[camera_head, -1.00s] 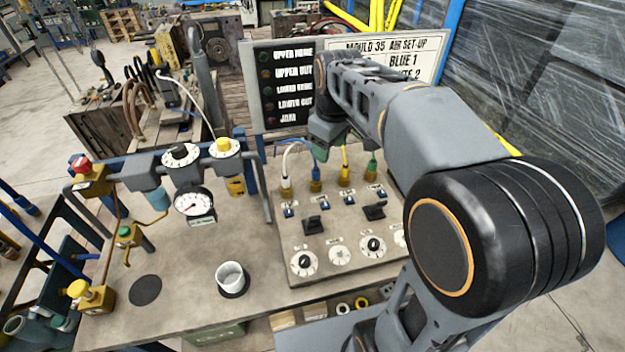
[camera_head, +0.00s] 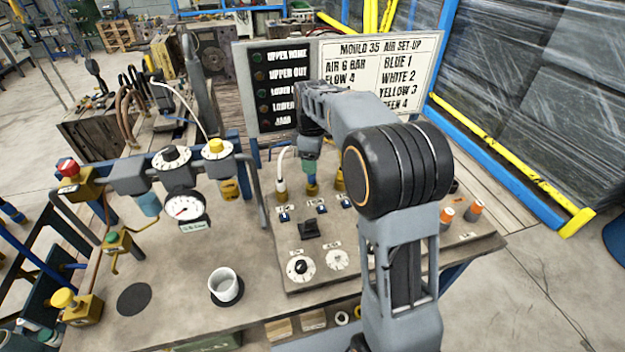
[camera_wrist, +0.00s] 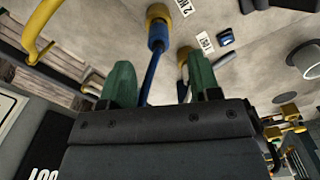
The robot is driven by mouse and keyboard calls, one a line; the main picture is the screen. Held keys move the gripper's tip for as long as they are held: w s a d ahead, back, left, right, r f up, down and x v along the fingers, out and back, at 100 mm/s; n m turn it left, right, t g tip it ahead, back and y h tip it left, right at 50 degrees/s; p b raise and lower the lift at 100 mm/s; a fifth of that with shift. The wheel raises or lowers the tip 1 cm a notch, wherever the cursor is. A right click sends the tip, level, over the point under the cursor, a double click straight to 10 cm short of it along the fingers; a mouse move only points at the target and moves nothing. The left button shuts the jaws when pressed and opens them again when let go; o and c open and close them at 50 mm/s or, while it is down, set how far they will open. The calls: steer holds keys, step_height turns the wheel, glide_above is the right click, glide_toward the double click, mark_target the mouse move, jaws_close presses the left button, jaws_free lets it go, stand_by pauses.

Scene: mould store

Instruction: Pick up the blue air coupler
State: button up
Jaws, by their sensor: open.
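The blue air coupler (camera_head: 311,181) stands in a brass-yellow port on the grey panel, second from the left. In the wrist view the coupler (camera_wrist: 158,40) shows just past the fingertips, and its blue hose runs down between the two green fingers. My gripper (camera_head: 310,166) is right above the coupler and pointing down. In the wrist view the gripper (camera_wrist: 160,66) is open, with the fingers apart on either side of the hose. I cannot tell whether a finger touches it.
The white coupler (camera_head: 281,176) stands close to the left, the yellow coupler's port (camera_head: 340,180) to the right. My arm hides the green one. A sign board (camera_head: 375,75) rises behind. A white cup (camera_head: 226,284) and regulators with a gauge (camera_head: 182,208) stand left. Orange-topped cylinders (camera_head: 473,210) stand right.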

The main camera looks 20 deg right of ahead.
mark_target(312, 180)
steer(key=shift+f, duration=2.75)
steer(key=c, duration=1)
steer(key=shift+r, duration=0.1)
